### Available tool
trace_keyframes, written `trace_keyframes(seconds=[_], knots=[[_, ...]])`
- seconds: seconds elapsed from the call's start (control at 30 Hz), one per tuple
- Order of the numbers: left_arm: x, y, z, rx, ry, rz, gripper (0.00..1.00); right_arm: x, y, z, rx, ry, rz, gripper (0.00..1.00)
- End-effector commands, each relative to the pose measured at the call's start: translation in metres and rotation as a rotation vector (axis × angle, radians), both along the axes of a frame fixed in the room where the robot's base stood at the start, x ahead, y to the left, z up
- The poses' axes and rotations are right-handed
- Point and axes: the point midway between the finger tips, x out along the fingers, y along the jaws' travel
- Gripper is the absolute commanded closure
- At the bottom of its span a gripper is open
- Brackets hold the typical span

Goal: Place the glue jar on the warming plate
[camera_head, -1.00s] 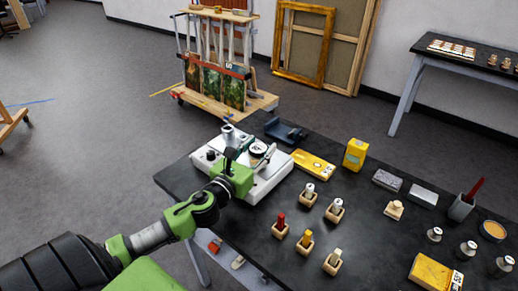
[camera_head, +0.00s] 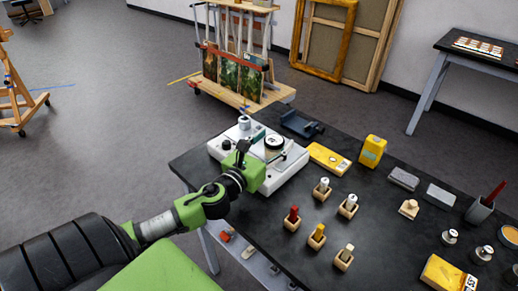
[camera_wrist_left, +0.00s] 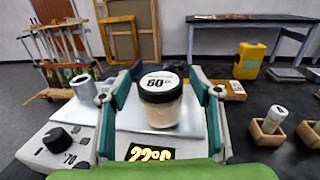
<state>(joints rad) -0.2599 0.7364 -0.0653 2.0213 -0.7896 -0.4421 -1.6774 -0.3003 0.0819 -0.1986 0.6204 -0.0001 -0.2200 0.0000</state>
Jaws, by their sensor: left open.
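The glue jar (camera_head: 274,142) has a black lid and a white label reading 60. In the left wrist view the jar (camera_wrist_left: 160,100) holds pale contents and stands upright, apparently on the silver top of the warming plate (camera_wrist_left: 128,118). The white warming plate (camera_head: 290,172) sits at the table's far left; its lit display reads about 22°C. My left gripper (camera_head: 264,160) reaches over the plate from the near left. Its fingers are open, one on each side of the jar, with gaps visible in the wrist view. My right gripper is not in view.
A dark knob (camera_wrist_left: 62,138) and a metal cylinder (camera_wrist_left: 83,88) are on the plate's left side. A yellow bottle (camera_head: 372,151), a yellow box (camera_head: 328,159) and several small vials in wooden holders (camera_head: 322,189) stand to the right on the black table (camera_head: 385,235).

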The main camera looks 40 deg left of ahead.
Motion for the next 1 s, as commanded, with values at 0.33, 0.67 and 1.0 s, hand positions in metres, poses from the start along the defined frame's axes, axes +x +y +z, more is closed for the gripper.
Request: trace_keyframes(seconds=[0.33, 0.67, 1.0], knots=[[-0.056, -0.006, -0.003, -0.001, 0.003, -0.001, 0.42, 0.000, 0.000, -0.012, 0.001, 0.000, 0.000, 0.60], [-0.097, -0.009, -0.001, -0.002, 0.000, 0.000, 0.42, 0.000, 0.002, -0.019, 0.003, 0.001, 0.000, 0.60], [-0.107, -0.010, 0.001, 0.001, -0.002, -0.001, 0.42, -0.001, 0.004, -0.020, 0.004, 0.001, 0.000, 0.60]])
